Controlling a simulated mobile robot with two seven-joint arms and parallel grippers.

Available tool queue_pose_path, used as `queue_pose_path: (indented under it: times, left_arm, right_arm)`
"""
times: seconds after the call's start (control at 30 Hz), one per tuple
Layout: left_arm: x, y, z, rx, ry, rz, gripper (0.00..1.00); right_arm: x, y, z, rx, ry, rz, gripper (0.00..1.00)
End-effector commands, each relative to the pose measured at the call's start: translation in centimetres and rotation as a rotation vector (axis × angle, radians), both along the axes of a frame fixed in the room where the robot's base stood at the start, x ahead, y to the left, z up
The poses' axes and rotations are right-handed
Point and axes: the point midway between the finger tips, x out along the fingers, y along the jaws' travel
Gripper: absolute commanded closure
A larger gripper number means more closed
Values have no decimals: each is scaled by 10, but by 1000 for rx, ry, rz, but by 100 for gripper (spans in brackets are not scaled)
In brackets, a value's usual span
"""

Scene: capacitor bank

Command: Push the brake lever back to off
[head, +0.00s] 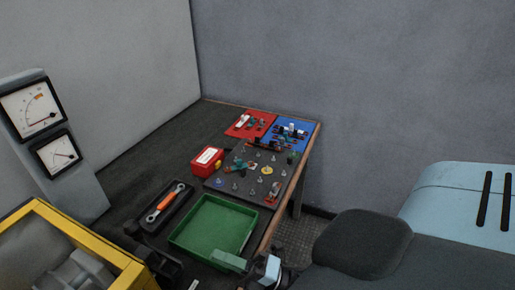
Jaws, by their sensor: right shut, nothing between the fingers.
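I cannot pick out the brake lever for certain. A small red and pale piece (272,191) stands at the near right corner of a dark board (212,184), but it is too small to tell whether it is a lever. My right gripper (268,270) is at the bottom of the head view, by the table's right edge and just right of the green tray (176,238). It is shut and empty, well short of the board.
The board carries several pegs and small parts. A red box (207,160) stands left of it. Red (239,128) and blue (312,128) mats with parts lie behind. An orange-handled wrench (166,200) lies left of the green tray. A yellow-framed box (95,243) stands lower left.

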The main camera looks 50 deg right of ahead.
Motion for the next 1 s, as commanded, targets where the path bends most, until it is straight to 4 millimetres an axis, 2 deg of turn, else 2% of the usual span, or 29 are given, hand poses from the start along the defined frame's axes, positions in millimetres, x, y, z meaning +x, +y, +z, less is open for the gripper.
queue_pose_path:
  times: [0.03, 0.2, 0.4, 0.6, 1.0]
  left_arm:
    - [-3, 0, -4, -1, 7, 1, 64]
    - [-6, -1, -10, -1, 17, 1, 64]
    - [-6, -1, -13, -2, 19, 1, 64]
    - [-5, -1, -11, -4, 14, 2, 64]
    - [-5, -1, -12, -3, 16, 2, 64]
  right_arm:
    - [-11, -6, -6, -1, 6, -1, 100]
    - [-37, -23, -11, -1, 5, -1, 100]
    - [-57, -35, -14, -1, 2, 0, 100]
    - [-64, -39, -14, -1, -1, 1, 100]
    - [-63, -39, -14, -1, -1, 1, 100]
